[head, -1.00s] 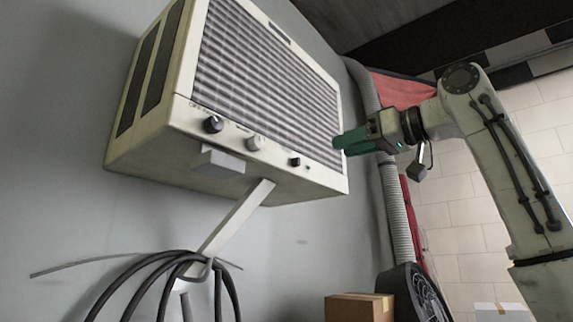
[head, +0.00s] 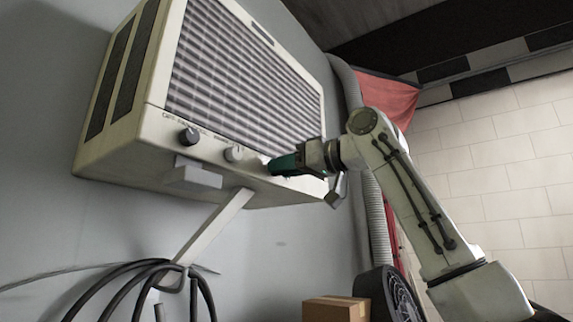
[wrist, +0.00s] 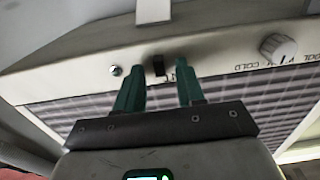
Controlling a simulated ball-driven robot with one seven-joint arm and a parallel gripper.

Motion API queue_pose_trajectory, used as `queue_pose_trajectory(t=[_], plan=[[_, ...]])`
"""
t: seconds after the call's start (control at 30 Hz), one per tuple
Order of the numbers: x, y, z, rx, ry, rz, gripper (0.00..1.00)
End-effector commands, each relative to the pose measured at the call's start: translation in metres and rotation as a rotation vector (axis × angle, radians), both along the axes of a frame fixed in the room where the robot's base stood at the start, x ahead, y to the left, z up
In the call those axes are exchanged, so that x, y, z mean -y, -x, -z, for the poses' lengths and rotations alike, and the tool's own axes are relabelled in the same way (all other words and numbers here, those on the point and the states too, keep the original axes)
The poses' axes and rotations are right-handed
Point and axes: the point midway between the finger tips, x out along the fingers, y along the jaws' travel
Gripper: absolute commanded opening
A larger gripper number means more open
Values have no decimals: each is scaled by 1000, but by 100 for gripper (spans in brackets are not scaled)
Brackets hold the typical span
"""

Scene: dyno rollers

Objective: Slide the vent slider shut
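The air unit (head: 235,75) is a cream box with a ribbed grille, mounted on the wall. The vent slider looks to be the small black tab (wrist: 158,65) on its front control strip in the wrist view. My gripper (head: 283,165) is at the lower right of the unit's front in the head view, hiding the tab there. In the wrist view my gripper (wrist: 160,72) has its two green fingers apart, with the tab between their tips. I cannot tell whether either finger touches it.
A black knob (head: 189,136) and a light knob (head: 233,153) sit left of my gripper on the strip. A silver button (wrist: 116,70) is beside the tab in the wrist view. A support bar, hanging cables, a fan (head: 388,295) and a cardboard box (head: 335,308) are below.

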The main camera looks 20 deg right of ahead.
Motion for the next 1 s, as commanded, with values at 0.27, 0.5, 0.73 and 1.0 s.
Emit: queue_pose_trajectory(t=[0.27,0.5,0.73,1.0], plan=[[0,0,0,0,0,0,30],[0,0,0,0,0,0,7],[0,0,0,0,0,0,0],[0,0,0,0,0,0,0]])
